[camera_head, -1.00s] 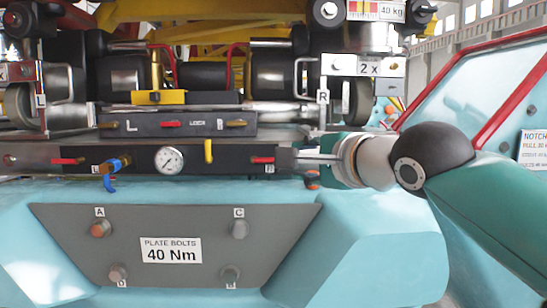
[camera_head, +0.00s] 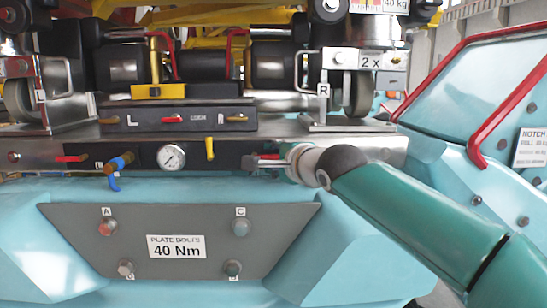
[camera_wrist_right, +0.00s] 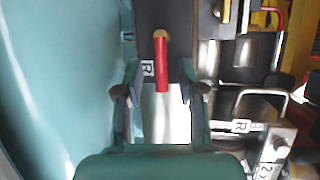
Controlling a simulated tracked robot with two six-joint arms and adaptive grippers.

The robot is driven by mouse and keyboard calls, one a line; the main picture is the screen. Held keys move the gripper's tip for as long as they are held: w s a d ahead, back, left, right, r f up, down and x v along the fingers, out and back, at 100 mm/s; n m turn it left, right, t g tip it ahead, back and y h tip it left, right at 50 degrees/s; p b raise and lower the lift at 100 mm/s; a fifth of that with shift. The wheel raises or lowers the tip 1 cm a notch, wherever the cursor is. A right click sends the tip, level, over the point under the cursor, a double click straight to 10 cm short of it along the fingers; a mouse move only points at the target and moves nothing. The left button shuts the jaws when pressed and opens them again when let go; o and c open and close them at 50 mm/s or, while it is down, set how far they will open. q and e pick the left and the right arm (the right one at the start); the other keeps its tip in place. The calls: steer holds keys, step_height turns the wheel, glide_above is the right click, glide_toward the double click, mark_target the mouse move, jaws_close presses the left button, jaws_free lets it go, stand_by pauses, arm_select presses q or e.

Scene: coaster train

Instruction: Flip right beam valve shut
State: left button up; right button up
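The right beam valve has a red lever (camera_head: 267,157) at the right end of the dark panel (camera_head: 222,165) on the beam. In the right wrist view its red lever (camera_wrist_right: 162,68) runs down from a yellowish pivot, beside a white R label. My right gripper (camera_head: 262,163) reaches the valve from the right. In the right wrist view its two fingers (camera_wrist_right: 160,88) are apart, one on each side of the lever, with gaps to it. The lever lies lengthwise along the beam. The gripper partly hides the valve in the head view. My left gripper is not in view.
A round gauge (camera_head: 171,157), a yellow lever (camera_head: 210,148) and a brass valve with a blue lever (camera_head: 119,162) sit left on the panel. A grey bolt plate (camera_head: 180,280) is below. A metal bracket labelled R (camera_head: 324,100) stands above my gripper.

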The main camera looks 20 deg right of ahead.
jaws_close()
steer(key=shift+n, duration=0.3)
steer(key=r+n+h+p, duration=0.1)
steer(key=n+g+p, duration=0.1)
steer(key=n, duration=0.1)
steer(key=shift+w+a+r+g+h+p, duration=0.15)
steer(key=shift+a+r+g+h+p, duration=0.15)
steer(key=shift+r+h, duration=0.1)
steer(key=n+h+p, duration=0.1)
steer(key=a+r+n+g+h+p, duration=0.1)
steer(key=n, duration=0.1)
steer(key=shift+w, duration=0.1)
steer(key=shift+w+a+r+n+g+h+p, duration=0.1)
steer(key=shift+a+r+n+g+h+p, duration=0.1)
steer(key=shift+a+n+h+p, duration=0.3)
steer(key=shift+w+a+r+n+g+h+p, duration=0.1)
steer(key=shift+n+g+h+p, duration=0.1)
steer(key=shift+n+h, duration=0.35)
steer(key=shift+w+a+n+g+h, duration=0.15)
steer(key=shift+a+n+h, duration=0.35)
steer(key=shift+n, duration=0.4)
steer(key=shift+w+a+n+g+h, duration=0.15)
steer(key=shift+a+n+h, duration=0.1)
steer(key=shift+n+h, duration=0.5)
steer(key=shift+s, duration=0.1)
jaws_free()
steer(key=shift+r, duration=0.1)
